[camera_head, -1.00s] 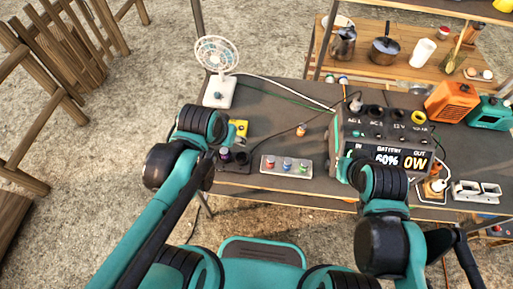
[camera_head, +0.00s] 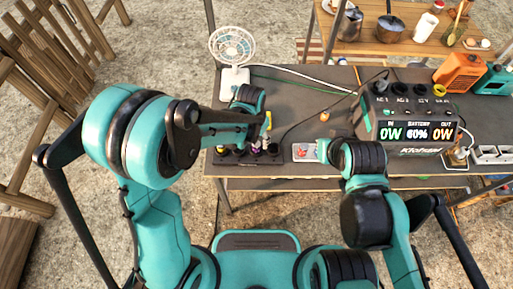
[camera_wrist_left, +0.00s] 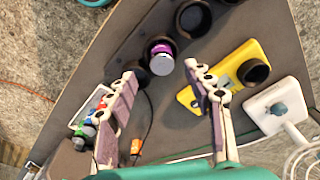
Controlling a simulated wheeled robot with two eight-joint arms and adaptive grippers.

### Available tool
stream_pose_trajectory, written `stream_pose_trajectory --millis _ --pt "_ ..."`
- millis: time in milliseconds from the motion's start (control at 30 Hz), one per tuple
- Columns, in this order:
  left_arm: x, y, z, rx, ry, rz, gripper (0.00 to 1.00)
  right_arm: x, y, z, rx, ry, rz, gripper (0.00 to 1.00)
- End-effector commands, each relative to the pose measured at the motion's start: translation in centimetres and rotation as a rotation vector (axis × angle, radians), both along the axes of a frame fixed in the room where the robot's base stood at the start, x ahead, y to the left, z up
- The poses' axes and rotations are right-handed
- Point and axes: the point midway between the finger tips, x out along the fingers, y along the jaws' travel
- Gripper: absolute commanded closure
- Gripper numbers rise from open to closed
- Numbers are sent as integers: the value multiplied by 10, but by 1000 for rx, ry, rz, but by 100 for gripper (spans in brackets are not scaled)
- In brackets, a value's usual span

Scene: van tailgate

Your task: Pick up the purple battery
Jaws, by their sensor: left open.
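The purple battery (camera_wrist_left: 161,58) stands upright in a black holder with round sockets (camera_wrist_left: 130,50), its pale round end facing up in the left wrist view. In the head view the battery (camera_head: 272,148) is a small purple spot beside my left gripper. My left gripper (camera_wrist_left: 160,74) is open and empty, with its two fingers on either side of the line to the battery. In the head view my left gripper (camera_head: 258,133) is over the holder, partly hidden by its own arm. My right arm reaches over the table's front edge; its fingers are not clearly visible.
A yellow device (camera_wrist_left: 238,66) lies close to the holder, with a white fan (camera_head: 233,52) behind. A small tray (camera_head: 303,153) of coloured items is to the right. The power station (camera_head: 405,120) stands further right, and cables cross the tabletop.

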Motion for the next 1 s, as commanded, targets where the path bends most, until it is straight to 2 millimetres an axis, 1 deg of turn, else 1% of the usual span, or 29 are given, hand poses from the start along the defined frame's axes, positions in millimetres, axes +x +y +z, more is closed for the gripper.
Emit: stream_pose_trajectory --millis 200,300,533,567,600,667,700,733,1000 --pt "4 2 -35 -1 -1 0 48 0 0 -19 0 0 0 100" --pt "5 1 -45 -1 -1 1 48 0 0 -23 0 0 0 100" --pt "5 1 -45 -1 -1 1 48 0 0 -21 0 0 0 100" --pt "5 1 -45 -1 -1 1 56 0 0 -21 0 0 0 100" --pt "5 1 -45 -1 -1 1 66 0 0 -21 0 0 0 100" --pt "5 1 -45 -1 -1 1 82 0 0 -21 0 0 0 100" --pt "5 1 -45 -1 -1 1 93 0 0 -21 0 0 0 100" --pt "5 1 -45 -1 -1 1 100 0 0 -21 0 0 0 100" --pt "5 1 -45 -1 -1 1 100 0 0 -21 0 0 0 100"
